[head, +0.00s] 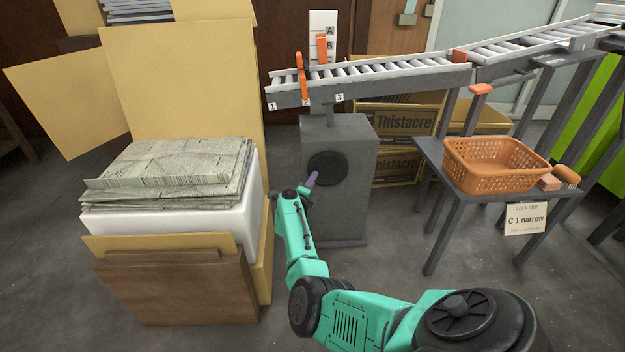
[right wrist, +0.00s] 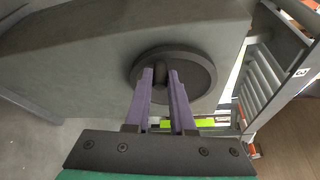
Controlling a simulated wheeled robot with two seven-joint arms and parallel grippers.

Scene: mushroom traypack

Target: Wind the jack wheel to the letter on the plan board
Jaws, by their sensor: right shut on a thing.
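The jack wheel (head: 327,168) is a dark disc on the front of a grey jack box (head: 350,215) under the left end of the roller track. My right gripper (head: 312,180), with purple fingers, is at the wheel. In the right wrist view, its fingers (right wrist: 160,88) close around a small dark knob (right wrist: 160,75) on the wheel (right wrist: 195,72). The plan board (head: 525,219) reads "C 1 narrow". The left gripper is not in view.
The roller track (head: 400,77) carries number tags 1, 2 and 3 and an orange upright piece (head: 300,75) near 2.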

